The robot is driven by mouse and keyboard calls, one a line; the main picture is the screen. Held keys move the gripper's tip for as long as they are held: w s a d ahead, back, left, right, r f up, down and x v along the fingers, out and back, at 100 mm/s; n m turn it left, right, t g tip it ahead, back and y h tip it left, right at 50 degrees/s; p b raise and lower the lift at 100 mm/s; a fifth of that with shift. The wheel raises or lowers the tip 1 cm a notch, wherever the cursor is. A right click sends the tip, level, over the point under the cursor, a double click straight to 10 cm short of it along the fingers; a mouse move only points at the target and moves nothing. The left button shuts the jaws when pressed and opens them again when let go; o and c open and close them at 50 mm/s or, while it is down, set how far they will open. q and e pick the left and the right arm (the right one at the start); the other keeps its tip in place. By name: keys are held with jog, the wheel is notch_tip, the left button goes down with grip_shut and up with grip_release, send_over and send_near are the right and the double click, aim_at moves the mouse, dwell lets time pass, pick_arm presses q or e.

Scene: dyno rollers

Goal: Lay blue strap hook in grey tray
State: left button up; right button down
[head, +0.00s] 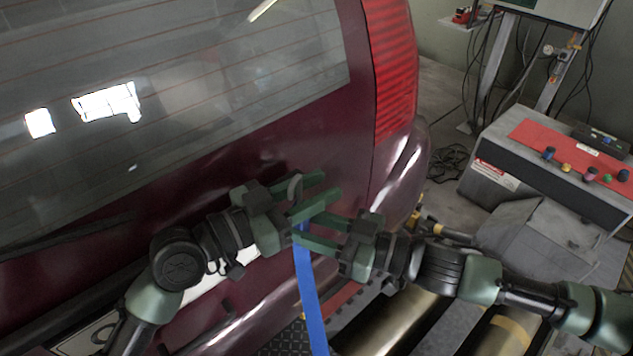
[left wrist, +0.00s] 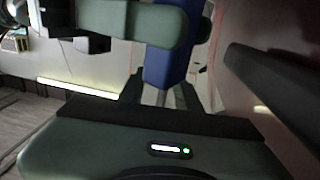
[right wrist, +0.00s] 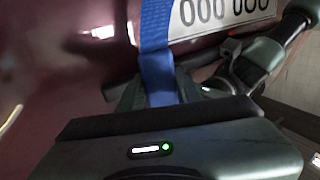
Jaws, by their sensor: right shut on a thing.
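The blue strap (head: 312,300) hangs down from between my two grippers, behind the car. Its grey curved hook (head: 295,186) shows at the top, between the fingers of my left gripper (head: 328,190). Those fingers are apart around the hook, with a gap visible. My right gripper (head: 318,231) is just below, shut on the strap's upper end by the hook. The strap shows between its fingers in the right wrist view (right wrist: 157,60) and above the fingers in the left wrist view (left wrist: 168,62). I cannot make out the grey tray in any view.
The dark red car's rear (head: 270,150) fills the left and centre, close to both grippers. A grey control console with a red panel (head: 570,150) stands at the right. Metal rollers (head: 400,325) lie on the floor below. Cables (head: 450,165) lie by the wall.

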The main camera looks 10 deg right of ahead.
pick_arm(q)
grip_shut()
jog(key=shift+s+d, duration=0.1)
jog(key=shift+s, duration=0.05)
pick_arm(e)
jog(key=shift+w, duration=0.1)
dwell(1.1)
jog(key=c, duration=0.9)
grip_release()
